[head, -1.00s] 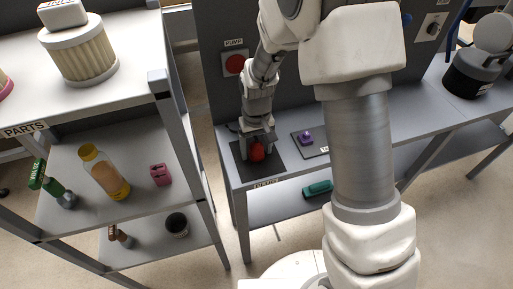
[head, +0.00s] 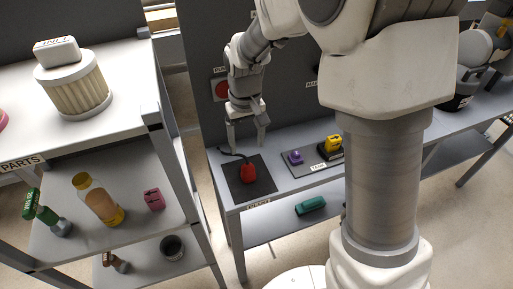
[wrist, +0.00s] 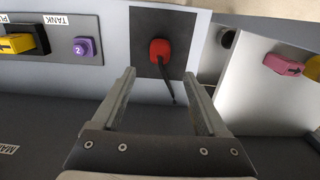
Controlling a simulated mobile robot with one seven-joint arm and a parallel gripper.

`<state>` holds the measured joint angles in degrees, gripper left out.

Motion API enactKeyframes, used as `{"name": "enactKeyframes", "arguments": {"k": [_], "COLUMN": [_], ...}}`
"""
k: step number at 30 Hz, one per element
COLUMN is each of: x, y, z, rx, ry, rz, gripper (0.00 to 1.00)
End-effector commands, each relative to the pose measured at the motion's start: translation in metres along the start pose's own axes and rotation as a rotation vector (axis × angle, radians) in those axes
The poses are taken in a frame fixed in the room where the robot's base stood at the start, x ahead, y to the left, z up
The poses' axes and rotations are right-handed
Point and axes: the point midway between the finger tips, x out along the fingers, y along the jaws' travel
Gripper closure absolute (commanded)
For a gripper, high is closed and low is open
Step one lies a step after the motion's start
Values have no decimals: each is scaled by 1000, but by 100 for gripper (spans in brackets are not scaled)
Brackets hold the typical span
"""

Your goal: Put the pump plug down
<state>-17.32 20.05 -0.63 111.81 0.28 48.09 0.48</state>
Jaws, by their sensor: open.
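The red pump plug (head: 247,172) rests on the dark square mat (head: 238,186) at the left end of the bench, its dark cord running back from it. It also shows in the wrist view (wrist: 160,49), on the mat beyond my fingertips with the cord trailing toward my gripper. My gripper (head: 246,146) is open and empty, above and behind the plug and apart from it. Both fingers show spread in the wrist view (wrist: 158,78), with nothing between them but part of the cord in line of sight.
A purple piece (head: 295,157) and a yellow-and-black piece (head: 331,146) sit on a plate right of the mat. A red button (head: 221,90) is on the back panel. A parts shelf (head: 75,225) with bottles and a pink block (head: 153,199) stands left. A green item (head: 310,205) lies on the lower shelf.

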Motion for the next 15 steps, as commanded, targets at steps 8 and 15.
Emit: {"name": "enactKeyframes", "arguments": {"k": [8, 15], "x": [-22, -86], "y": [8, 34], "z": [8, 52], "rx": [17, 85], "ry": [31, 149], "rz": [-1, 3], "gripper": [23, 23]}}
